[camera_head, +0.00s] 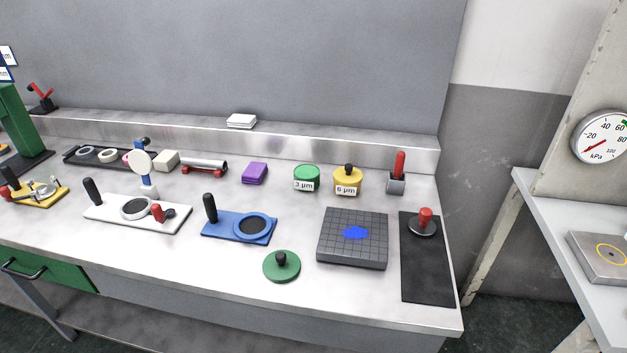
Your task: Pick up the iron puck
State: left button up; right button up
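A round grey metal puck with a red knob (423,224), which looks like the iron puck, sits upright on the far part of a black mat (426,279) at the right end of the bench. To its left is a dark grooved square plate (352,254) with a blue smear (355,233) on top. A green disc with a black knob (281,267) lies near the bench's front edge. Neither of my grippers is in view.
A blue fixture (240,226) and a white fixture (115,211) stand left. A shelf (580,270) is at right, across a gap.

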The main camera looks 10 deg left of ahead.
aim_at(422, 226)
jog(key=l+u, duration=0.4)
jog(key=l, duration=0.2)
jog(key=l+u, duration=0.4)
jog(key=l, duration=0.15)
